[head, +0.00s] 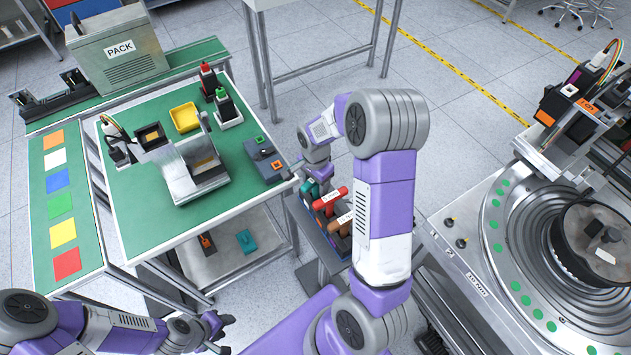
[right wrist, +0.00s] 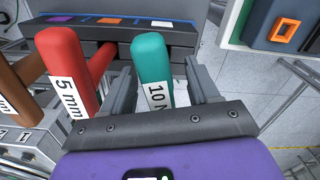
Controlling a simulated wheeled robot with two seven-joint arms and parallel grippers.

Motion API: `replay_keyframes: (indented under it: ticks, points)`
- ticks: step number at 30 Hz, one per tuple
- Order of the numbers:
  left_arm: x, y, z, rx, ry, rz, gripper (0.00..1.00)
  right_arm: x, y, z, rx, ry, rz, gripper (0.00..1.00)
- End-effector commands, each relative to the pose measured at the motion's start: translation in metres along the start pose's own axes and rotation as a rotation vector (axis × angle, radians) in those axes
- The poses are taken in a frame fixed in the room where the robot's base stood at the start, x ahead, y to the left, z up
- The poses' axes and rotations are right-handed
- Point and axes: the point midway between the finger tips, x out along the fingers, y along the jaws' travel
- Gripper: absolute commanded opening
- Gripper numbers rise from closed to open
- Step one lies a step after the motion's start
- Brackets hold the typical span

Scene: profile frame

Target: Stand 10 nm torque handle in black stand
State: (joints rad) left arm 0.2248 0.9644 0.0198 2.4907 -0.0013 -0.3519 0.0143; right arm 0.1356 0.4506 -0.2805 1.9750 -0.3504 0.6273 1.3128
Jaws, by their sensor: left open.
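The teal 10 Nm torque handle (right wrist: 153,62) stands in a tool rack beside a red handle. In the head view the teal handle (head: 309,192) is partly covered by my right arm. My right gripper (right wrist: 163,88) has its fingers on either side of the teal handle, with a visible gap at the right finger. A dark stand (head: 264,158) with orange and green marks lies at the right edge of the green table. A dark block with an orange square (right wrist: 285,37) shows at the top right of the wrist view. My left gripper (head: 218,335) is open and empty at the bottom.
The rack also holds a red 5 mm handle (right wrist: 66,68) and a brown handle (right wrist: 22,85). On the green table (head: 150,225) are a grey fixture (head: 190,170), a yellow bin (head: 185,117) and upright red and green tools. A round feeder machine (head: 510,240) stands at right.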

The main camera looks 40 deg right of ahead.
Motion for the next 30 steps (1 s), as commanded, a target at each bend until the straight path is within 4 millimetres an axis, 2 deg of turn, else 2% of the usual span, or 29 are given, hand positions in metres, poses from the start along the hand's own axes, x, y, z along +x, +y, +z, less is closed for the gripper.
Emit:
replay_keyframes:
  ticks: [8,21,30]
  points:
    - [-0.001,0.000,0.000,0.000,0.000,0.000,0.43,-0.003,0.000,0.000,0.000,0.000,0.000,0.60]
    - [-0.011,0.004,0.001,0.000,0.000,0.000,0.43,-0.068,-0.001,0.000,0.001,0.001,-0.003,0.60]
    - [-0.012,0.004,0.001,0.000,0.000,0.000,0.43,-0.076,0.000,0.000,0.000,0.000,0.000,0.60]
